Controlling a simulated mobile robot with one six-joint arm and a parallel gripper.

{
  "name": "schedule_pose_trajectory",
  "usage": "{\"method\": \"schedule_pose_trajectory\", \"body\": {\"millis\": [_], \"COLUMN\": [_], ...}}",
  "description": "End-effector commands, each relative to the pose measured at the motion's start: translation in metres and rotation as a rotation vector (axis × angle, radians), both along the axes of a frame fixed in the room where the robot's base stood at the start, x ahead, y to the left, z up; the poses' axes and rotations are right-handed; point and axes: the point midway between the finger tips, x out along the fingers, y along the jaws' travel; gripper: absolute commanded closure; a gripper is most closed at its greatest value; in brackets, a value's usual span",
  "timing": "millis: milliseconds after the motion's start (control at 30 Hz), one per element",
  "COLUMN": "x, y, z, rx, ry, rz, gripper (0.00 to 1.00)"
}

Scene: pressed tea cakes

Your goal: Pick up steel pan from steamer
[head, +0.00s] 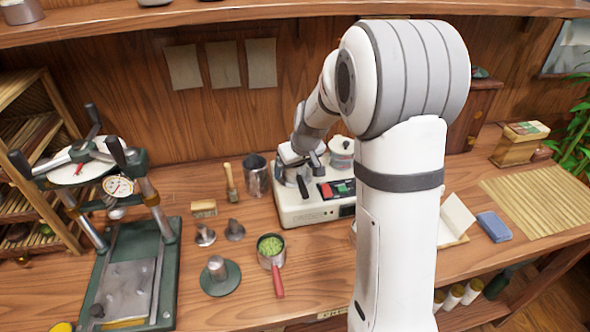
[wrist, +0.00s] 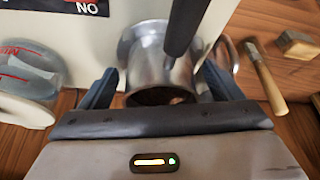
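The steel pan (wrist: 150,60) is a shiny metal cup with a dark handle (wrist: 184,25). In the wrist view it sits between the two fingers of my gripper (wrist: 158,86), which is open. Small gaps seem to show beside the pan, and I cannot tell whether either finger touches it. The steamer (head: 310,211) is a pale box with red and green buttons, and its pale top (wrist: 105,40) shows under the pan. In the head view my gripper (head: 303,160) is over the steamer's left part and hides most of the pan; a black handle (head: 303,187) sticks out.
A red-handled pan with green leaves (head: 271,247) is in front. A green press (head: 125,270) stands at left.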

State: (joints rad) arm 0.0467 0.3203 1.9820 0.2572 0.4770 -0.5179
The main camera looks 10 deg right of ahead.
Motion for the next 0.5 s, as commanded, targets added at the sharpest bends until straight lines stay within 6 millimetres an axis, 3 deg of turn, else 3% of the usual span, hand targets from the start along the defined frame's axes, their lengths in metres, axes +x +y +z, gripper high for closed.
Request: {"method": "schedule_pose_trajectory", "body": {"millis": [500], "x": [-0.0001], "y": [-0.0007], "z": [0.0003], "rx": [-0.001], "ry": [0.000], "rz": [-0.001], "gripper": [0.57]}}
